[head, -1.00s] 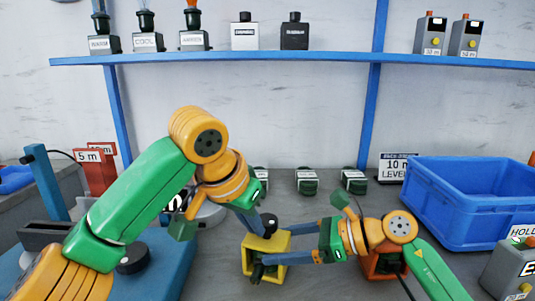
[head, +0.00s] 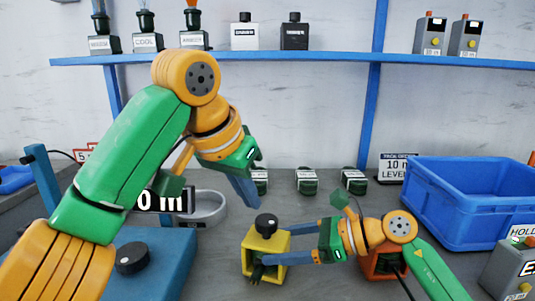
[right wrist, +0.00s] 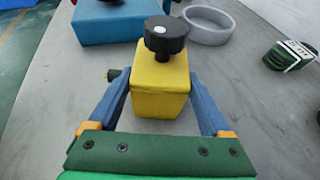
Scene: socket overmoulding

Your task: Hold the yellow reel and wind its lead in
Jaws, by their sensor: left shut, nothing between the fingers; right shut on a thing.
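The yellow reel (head: 262,253) is a box with a black knob (head: 266,224) on top. It stands on the grey bench, and it also shows in the right wrist view (right wrist: 160,86). My right gripper (head: 268,246) is shut on the reel, one blue finger on each side of its body. A dark green and black plug-like end (right wrist: 117,76) sticks out beside the reel, and no length of lead shows clearly. My left gripper (head: 251,200) is shut and empty, above and left of the knob and apart from it.
An orange box (head: 382,262) stands partly hidden behind my right arm. A blue bin (head: 470,205) is at the right. Several dark green coils (head: 307,181) line the back. A grey ring (head: 205,208) and a blue block with a black knob (head: 132,258) are at the left.

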